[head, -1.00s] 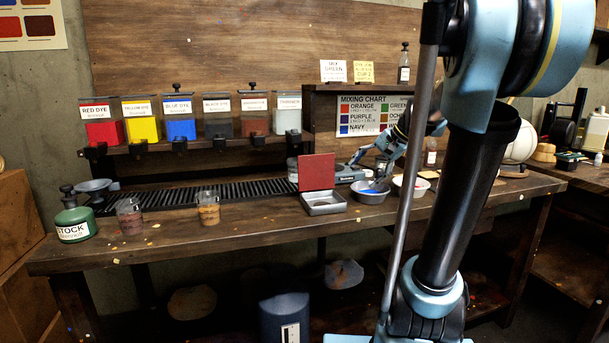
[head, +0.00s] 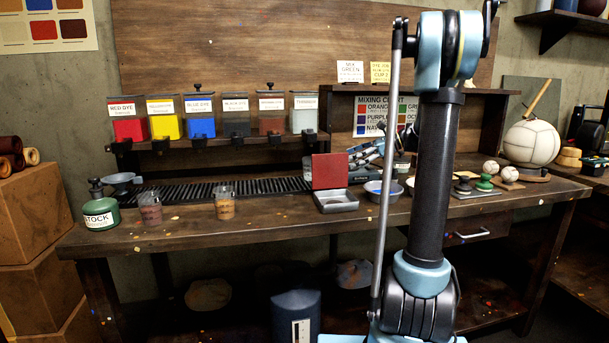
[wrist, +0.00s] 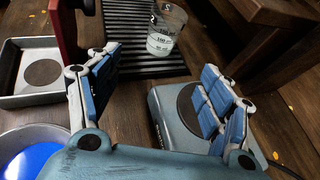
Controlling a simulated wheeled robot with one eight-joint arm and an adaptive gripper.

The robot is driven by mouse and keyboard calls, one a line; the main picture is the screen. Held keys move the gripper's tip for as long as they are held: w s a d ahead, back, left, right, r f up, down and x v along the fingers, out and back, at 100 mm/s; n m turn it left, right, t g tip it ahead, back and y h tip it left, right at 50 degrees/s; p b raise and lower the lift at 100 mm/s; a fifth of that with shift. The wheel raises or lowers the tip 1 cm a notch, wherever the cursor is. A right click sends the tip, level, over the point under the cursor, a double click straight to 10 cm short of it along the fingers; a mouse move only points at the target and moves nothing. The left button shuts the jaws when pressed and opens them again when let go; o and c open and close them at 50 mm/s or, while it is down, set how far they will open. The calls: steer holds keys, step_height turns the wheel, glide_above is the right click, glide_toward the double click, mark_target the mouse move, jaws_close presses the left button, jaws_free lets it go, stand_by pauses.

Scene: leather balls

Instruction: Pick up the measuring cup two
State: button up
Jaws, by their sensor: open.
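A clear measuring cup (wrist: 163,32) with printed marks and pale contents stands on the black slatted rack (wrist: 130,22) in the wrist view, beyond my fingertips. Two more measuring cups stand on the bench in the head view, one with dull reddish contents (head: 150,208) and one with orange-brown contents (head: 225,204). I cannot tell which cup is number two. My gripper (wrist: 160,64) is open and empty, its blue-padded fingers spread above the bench and a scale.
A grey scale (wrist: 182,125) with a dark round plate lies below my right finger. A metal tray (wrist: 35,82) with a red upright panel (head: 329,171) and a bowl of blue dye (wrist: 40,155) are to the left. A wooden post (wrist: 275,50) stands right of the cup.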

steer(key=a, duration=0.1)
glide_toward(310, 170)
steer(key=w+a+f, duration=0.1)
steer(key=a, duration=0.1)
steer(key=w+a+f, duration=0.2)
steer(key=shift+w+a+f, duration=0.1)
steer(key=shift+w+a, duration=0.05)
steer(key=shift+x, duration=2.6)
steer(key=shift+w, duration=0.1)
steer(key=shift+c, duration=0.6)
steer(key=c, duration=1.2)
steer(key=shift+r, duration=0.4)
